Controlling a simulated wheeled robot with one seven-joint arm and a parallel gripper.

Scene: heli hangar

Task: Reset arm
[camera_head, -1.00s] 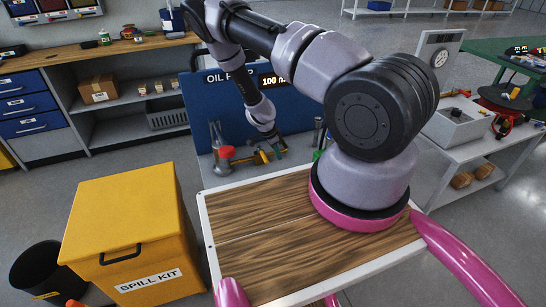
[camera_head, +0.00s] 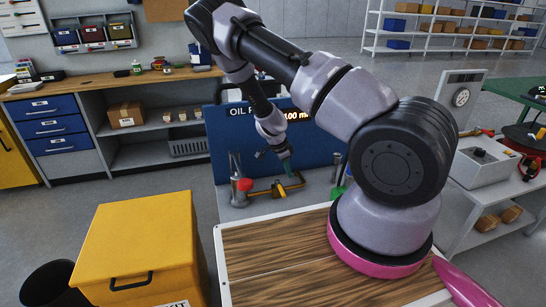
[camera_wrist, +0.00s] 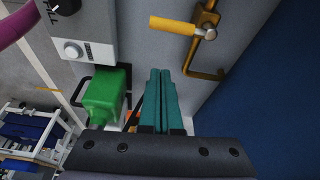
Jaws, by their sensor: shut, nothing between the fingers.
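My gripper (camera_head: 286,167) hangs at the end of my bent arm, over the bench in front of the blue oil station panel (camera_head: 225,150). In the wrist view its two teal fingers (camera_wrist: 161,100) lie close together, shut and empty. A brass-coloured pipe fitting with a yellow handle (camera_head: 282,189) is just below it in the head view. The wrist view shows a yellow handle (camera_wrist: 172,25) ahead, apart from the fingers. A green container (camera_wrist: 105,95) is left of the fingers there; I cannot tell whether they touch.
The yellow spill kit bin (camera_head: 140,240) stands at lower left. A workbench with blue drawers (camera_head: 50,128) is behind it. A side table with a grey box (camera_head: 485,163) is at right.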

